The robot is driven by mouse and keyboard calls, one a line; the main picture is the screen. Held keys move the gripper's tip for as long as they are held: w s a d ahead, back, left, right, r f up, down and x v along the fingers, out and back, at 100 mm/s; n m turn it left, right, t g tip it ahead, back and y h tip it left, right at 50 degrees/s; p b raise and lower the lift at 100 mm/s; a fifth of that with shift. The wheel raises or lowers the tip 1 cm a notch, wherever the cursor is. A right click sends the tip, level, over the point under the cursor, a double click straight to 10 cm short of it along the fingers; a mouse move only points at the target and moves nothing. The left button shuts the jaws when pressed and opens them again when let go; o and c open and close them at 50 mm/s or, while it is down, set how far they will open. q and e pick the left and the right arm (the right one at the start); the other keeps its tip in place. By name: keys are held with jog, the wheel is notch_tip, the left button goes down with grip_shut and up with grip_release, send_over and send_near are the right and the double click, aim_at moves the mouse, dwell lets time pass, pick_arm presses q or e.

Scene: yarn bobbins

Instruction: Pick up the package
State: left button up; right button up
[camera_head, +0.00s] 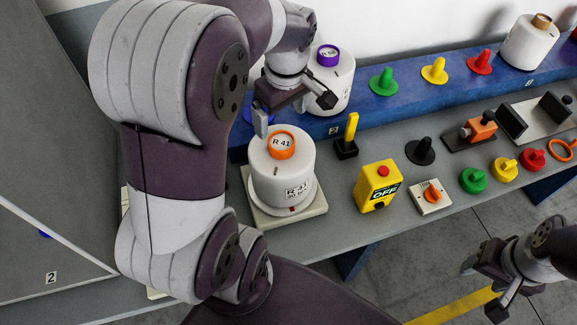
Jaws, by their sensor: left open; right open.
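A white yarn package (282,170) with an orange core end labelled R 41 stands upright on a pale square plate (313,209) on the grey bench. A second white package (340,78) with a purple core end stands behind it on the blue raised shelf. My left gripper (293,111) is open, just above and behind the R 41 package, with one finger near its upper left edge. I cannot tell whether that finger touches it. My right gripper (484,287) is open and empty at the lower right, beyond the bench's front edge.
A third white package (528,43) stands on the shelf at the far right. A yellow OFF box (376,187), an orange switch (432,192), a yellow lever (351,130) and several coloured knobs crowd the bench right of the R 41 package. Open floor (500,220) lies in front.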

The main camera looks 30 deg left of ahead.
aim_at(283, 140)
pick_arm(q)
notch_tip(283, 140, down, 2)
jog(key=shift+s+a+f+p, duration=0.1)
jog(key=shift+a+p, duration=0.05)
jog(key=shift+p, duration=0.6)
jog(key=f, duration=0.2)
jog(key=f+p, duration=0.1)
jog(key=f, duration=0.2)
jog(key=w+f+p, duration=0.1)
jog(key=f, duration=0.1)
jog(key=shift+w+a+f, duration=0.1)
jog(key=shift+a+f, duration=0.15)
jog(key=shift+f, duration=0.1)
jog(key=shift+w+f, duration=0.15)
jog(key=shift+f, duration=0.1)
jog(key=shift+d, duration=0.1)
jog(key=c, duration=1.1)
grip_shut()
jog(key=shift+r, duration=0.1)
pick_arm(e)
jog(key=shift+w+d+r, duration=0.1)
jog(key=shift+w+r, duration=0.1)
jog(key=shift+r, duration=0.95)
